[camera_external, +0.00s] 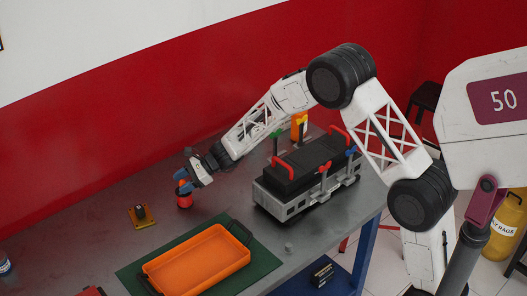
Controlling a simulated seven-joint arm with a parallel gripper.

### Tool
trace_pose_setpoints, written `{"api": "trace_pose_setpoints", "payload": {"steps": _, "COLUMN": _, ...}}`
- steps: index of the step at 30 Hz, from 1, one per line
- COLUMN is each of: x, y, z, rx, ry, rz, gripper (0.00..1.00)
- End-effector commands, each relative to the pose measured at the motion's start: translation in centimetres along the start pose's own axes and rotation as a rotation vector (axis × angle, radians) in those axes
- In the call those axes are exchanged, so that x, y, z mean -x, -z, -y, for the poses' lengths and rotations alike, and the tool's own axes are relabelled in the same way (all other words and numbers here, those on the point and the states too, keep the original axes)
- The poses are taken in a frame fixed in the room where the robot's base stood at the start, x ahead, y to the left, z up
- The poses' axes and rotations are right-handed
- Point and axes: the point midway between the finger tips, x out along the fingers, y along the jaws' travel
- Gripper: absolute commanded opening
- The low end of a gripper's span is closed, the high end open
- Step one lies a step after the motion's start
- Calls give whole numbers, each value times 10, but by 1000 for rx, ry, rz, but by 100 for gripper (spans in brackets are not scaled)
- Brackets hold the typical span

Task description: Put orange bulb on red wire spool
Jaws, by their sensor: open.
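The red wire spool (184,202) stands upright on the grey workbench, left of the engine trainer. My gripper (182,181) is open, with its blue fingertips just above and around the top of the spool. A small orange patch shows between the fingertips and looks like the orange bulb. It is mostly hidden by the fingers, and I cannot tell whether it touches the spool.
A black and grey engine trainer (285,207) with red handles stands right of the gripper. An orange tray (247,264) lies on a green mat (265,262) in front. A yellow plate with a dark block (140,215) sits left. Bare bench surrounds the spool.

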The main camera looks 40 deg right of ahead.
Motion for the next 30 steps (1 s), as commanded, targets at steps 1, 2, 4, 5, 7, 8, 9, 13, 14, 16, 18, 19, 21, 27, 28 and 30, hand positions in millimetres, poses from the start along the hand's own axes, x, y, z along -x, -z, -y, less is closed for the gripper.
{"api": "trace_pose_setpoints", "payload": {"steps": 1, "x": 4, "y": 1, "z": 0, "rx": -1, "ry": 1, "rz": -1, "gripper": 50}}
{"api": "trace_pose_setpoints", "payload": {"steps": 2, "x": 7, "y": 1, "z": 0, "rx": -1, "ry": 1, "rz": -1, "gripper": 50}}
{"api": "trace_pose_setpoints", "payload": {"steps": 4, "x": 14, "y": 1, "z": 0, "rx": -1, "ry": 1, "rz": -1, "gripper": 50}}
{"api": "trace_pose_setpoints", "payload": {"steps": 5, "x": 17, "y": 0, "z": 0, "rx": -1, "ry": 1, "rz": -1, "gripper": 50}}
{"api": "trace_pose_setpoints", "payload": {"steps": 7, "x": 25, "y": 0, "z": 0, "rx": -1, "ry": 1, "rz": 0, "gripper": 50}}
{"api": "trace_pose_setpoints", "payload": {"steps": 8, "x": 29, "y": 0, "z": 0, "rx": -1, "ry": 2, "rz": 0, "gripper": 50}}
{"api": "trace_pose_setpoints", "payload": {"steps": 9, "x": 34, "y": 0, "z": 0, "rx": -1, "ry": 2, "rz": 0, "gripper": 50}}
{"api": "trace_pose_setpoints", "payload": {"steps": 13, "x": 51, "y": 0, "z": 0, "rx": 0, "ry": 2, "rz": 0, "gripper": 50}}
{"api": "trace_pose_setpoints", "payload": {"steps": 14, "x": 54, "y": 0, "z": 0, "rx": 0, "ry": 2, "rz": 0, "gripper": 50}}
{"api": "trace_pose_setpoints", "payload": {"steps": 16, "x": 61, "y": 0, "z": 0, "rx": 0, "ry": 2, "rz": 0, "gripper": 50}}
{"api": "trace_pose_setpoints", "payload": {"steps": 18, "x": 67, "y": 1, "z": 0, "rx": -1, "ry": 1, "rz": 0, "gripper": 50}}
{"api": "trace_pose_setpoints", "payload": {"steps": 19, "x": 69, "y": 1, "z": 0, "rx": -1, "ry": 1, "rz": -1, "gripper": 50}}
{"api": "trace_pose_setpoints", "payload": {"steps": 21, "x": 72, "y": 1, "z": 0, "rx": 0, "ry": 0, "rz": 0, "gripper": 50}}
{"api": "trace_pose_setpoints", "payload": {"steps": 27, "x": 73, "y": 0, "z": 0, "rx": 0, "ry": 0, "rz": 0, "gripper": 50}}
{"api": "trace_pose_setpoints", "payload": {"steps": 28, "x": 73, "y": 0, "z": 0, "rx": 0, "ry": 0, "rz": 0, "gripper": 50}}
{"api": "trace_pose_setpoints", "payload": {"steps": 30, "x": 73, "y": 0, "z": 0, "rx": 0, "ry": 0, "rz": 0, "gripper": 50}}
